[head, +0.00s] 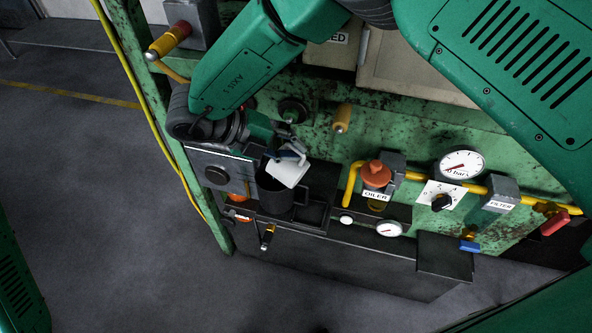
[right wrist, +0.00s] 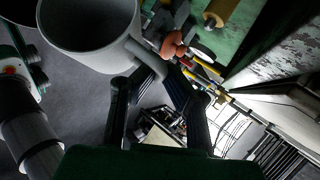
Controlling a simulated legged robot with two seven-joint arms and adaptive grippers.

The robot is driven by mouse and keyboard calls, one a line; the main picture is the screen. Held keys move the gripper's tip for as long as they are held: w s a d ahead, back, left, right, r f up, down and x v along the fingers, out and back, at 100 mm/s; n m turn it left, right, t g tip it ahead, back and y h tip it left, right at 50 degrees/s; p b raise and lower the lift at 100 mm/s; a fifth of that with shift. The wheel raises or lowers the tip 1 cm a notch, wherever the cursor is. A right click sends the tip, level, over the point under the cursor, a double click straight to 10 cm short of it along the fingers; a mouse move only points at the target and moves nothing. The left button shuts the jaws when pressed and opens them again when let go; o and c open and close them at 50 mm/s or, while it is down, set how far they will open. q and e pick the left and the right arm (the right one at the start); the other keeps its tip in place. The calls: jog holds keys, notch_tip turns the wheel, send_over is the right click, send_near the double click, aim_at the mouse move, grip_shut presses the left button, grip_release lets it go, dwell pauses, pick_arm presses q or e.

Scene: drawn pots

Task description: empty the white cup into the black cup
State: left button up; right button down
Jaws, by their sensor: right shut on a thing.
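The white cup (head: 287,171) is tilted above the mouth of the black cup (head: 275,201), which stands upright on a dark ledge. My right gripper (head: 291,152) is shut on the white cup and holds it from above and behind. In the right wrist view a large cup (right wrist: 88,50), grey in the shade, shows its open mouth and its handle, with the fingers of my right gripper (right wrist: 150,82) at that handle. I cannot make out any contents or stream. The inside of the black cup is mostly hidden by the white cup. My left gripper is not in view.
A green panel (head: 420,140) stands behind, with an orange-topped oiler (head: 375,175), a yellow pipe, a large gauge (head: 462,165) and a filter box right of the cups. A dark box with a round knob (head: 217,175) is close on the left. Open floor lies in front.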

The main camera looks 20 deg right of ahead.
jog(key=shift+w+a, duration=0.15)
jog(key=shift+w+a+r, duration=0.1)
jog(key=shift+r, duration=0.05)
dwell(0.4)
jog(key=shift+w+a+r+n+g+h+b, duration=0.1)
jog(key=shift+w+a+n+g+h+b, duration=0.1)
jog(key=shift+w+n+g+h+b, duration=0.25)
dwell(0.5)
jog(key=shift+s+r, duration=0.1)
jog(key=shift+s, duration=0.1)
dwell(0.8)
jog(key=shift+w+a+h+b, duration=0.2)
jog(key=shift+w+h+b, duration=0.1)
jog(key=shift+b, duration=0.3)
jog(key=shift+r, duration=0.1)
dwell(0.3)
